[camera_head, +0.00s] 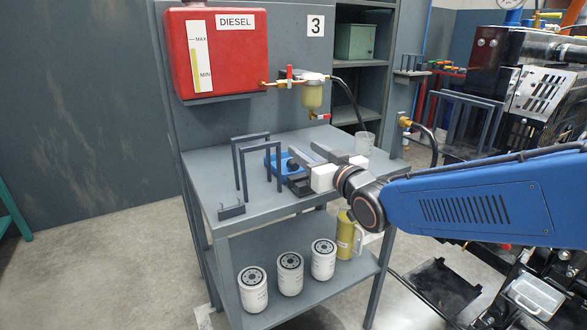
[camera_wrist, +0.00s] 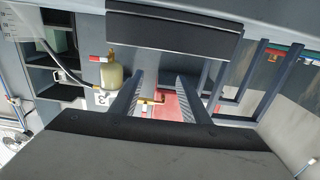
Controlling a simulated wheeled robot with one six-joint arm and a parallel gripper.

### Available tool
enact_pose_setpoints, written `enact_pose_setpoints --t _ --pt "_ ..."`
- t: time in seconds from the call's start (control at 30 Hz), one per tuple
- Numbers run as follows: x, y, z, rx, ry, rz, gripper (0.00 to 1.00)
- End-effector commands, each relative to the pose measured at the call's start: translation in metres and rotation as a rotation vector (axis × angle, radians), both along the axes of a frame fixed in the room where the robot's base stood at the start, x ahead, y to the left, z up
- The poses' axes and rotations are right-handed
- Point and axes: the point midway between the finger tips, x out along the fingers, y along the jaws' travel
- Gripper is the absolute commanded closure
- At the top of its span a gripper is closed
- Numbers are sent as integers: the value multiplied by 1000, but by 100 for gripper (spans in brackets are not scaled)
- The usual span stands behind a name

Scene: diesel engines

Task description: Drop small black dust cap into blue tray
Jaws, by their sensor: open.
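The blue tray (camera_head: 270,164) lies on the grey bench top, partly hidden behind the dark frame and my gripper. A small dark round thing, probably the black dust cap (camera_head: 293,163), shows at the tray's right side, near my fingertips; I cannot tell whether it rests inside the tray. My gripper (camera_head: 302,166) is level over the bench, right of the tray, with its fingers apart and pointing left. In the wrist view my gripper (camera_wrist: 159,78) has an empty gap between its fingers. The tray and cap cannot be made out there.
Dark upright frames (camera_head: 257,163) stand close left of my gripper. A red diesel tank (camera_head: 218,52) and a fuel filter with a yellowish bowl (camera_head: 312,95) hang behind. A clear beaker (camera_head: 364,143) stands at the bench's back right. White filters (camera_head: 290,274) stand on the lower shelf.

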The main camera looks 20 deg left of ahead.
Motion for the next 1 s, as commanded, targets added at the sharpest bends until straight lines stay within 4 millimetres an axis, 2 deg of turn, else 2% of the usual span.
enact_pose_setpoints --t 0.6,0.8,1.0 --pt "-67 -78 0 0 -1 0 58" --pt "-80 -93 0 1 -1 0 58" --pt "-85 -100 0 0 0 0 58"
